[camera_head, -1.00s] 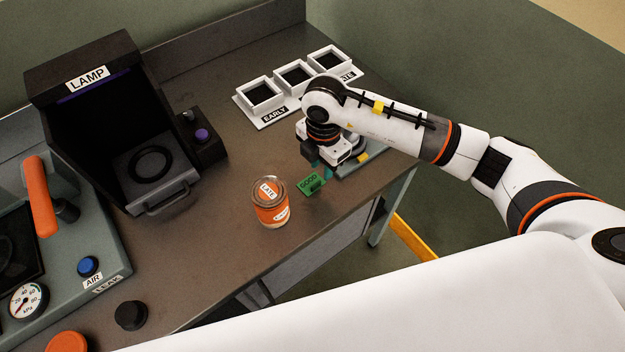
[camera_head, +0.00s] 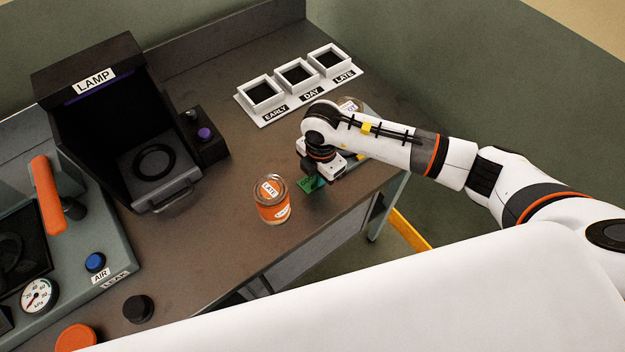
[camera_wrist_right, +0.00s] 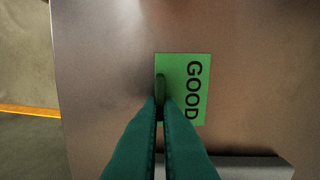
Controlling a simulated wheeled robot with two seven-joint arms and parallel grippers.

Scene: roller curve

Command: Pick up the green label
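The green label (camera_head: 309,186) marked GOOD is at the front right of the bench, just below my right gripper (camera_head: 314,181). In the right wrist view the label (camera_wrist_right: 192,90) shows large, with a small upright green tab on its left side. The two green fingers of my right gripper (camera_wrist_right: 160,102) are close together, with the tab between their tips; they look shut on it. I cannot tell whether the label rests on the bench or is slightly raised. My left gripper is out of view.
An orange can (camera_head: 272,202) marked LATE stands left of the label. A white rack (camera_head: 268,117) marked EARLY, DAY and LATE is at the back. Another can (camera_head: 349,106) is partly hidden behind my right arm. The bench's front edge is close.

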